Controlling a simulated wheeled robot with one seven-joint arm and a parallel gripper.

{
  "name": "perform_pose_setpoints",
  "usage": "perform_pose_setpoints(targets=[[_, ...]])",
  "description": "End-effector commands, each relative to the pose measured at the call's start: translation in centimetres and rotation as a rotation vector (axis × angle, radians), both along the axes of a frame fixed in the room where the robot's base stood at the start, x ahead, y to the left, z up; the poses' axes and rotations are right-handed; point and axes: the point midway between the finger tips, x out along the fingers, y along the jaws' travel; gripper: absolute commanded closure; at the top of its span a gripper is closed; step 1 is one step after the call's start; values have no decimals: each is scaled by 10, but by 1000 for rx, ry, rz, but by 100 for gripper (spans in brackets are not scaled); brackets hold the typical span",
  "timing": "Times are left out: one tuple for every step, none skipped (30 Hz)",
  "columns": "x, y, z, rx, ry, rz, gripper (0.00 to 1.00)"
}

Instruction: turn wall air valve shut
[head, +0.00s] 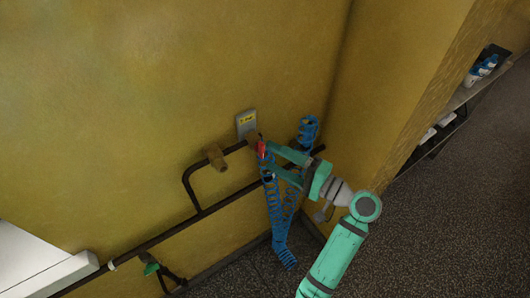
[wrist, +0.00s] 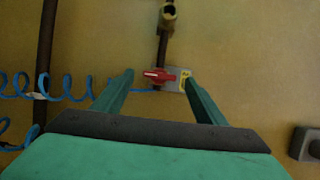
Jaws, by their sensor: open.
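The air valve has a red handle (head: 261,149) and sits on the dark pipe at the yellow wall. In the wrist view the red handle (wrist: 159,76) lies crosswise over the pipe, between my fingertips but beyond them. My green gripper (head: 268,158) is open in front of the valve, and in the wrist view its two fingers (wrist: 160,75) stand on either side of the handle. I cannot tell whether a finger touches it. A grey plate with a yellow label (head: 246,122) is on the wall by the valve. The valve body is partly hidden.
A blue coiled hose (head: 279,215) hangs around and below my gripper. A brass fitting (head: 215,157) is on the pipe to the left. A grey wall box (wrist: 305,144) is at the right in the wrist view. A shelf with bottles (head: 482,70) stands to the right.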

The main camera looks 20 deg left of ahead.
Motion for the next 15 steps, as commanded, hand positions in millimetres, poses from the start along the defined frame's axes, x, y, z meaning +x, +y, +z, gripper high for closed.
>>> perform_pose_setpoints(targets=[[-2,-10,0,0,0,-4,34],[-3,-15,0,-1,0,-3,34],[-5,-22,0,0,0,-3,34],[-7,-26,0,0,0,-3,34],[-8,-31,0,0,-1,-3,34],[-9,-36,0,0,-1,-3,34],[-10,-39,0,0,-1,-3,34],[-11,-42,0,-1,-1,-2,34],[-12,-45,1,0,-1,-2,34],[-12,-47,1,0,-1,-2,34],[-13,-48,1,0,-1,-1,34],[-13,-50,1,0,-1,-1,34],[-14,-50,1,0,-1,0,34],[-14,-51,1,0,-1,0,34],[-14,-51,1,0,-1,0,34]])
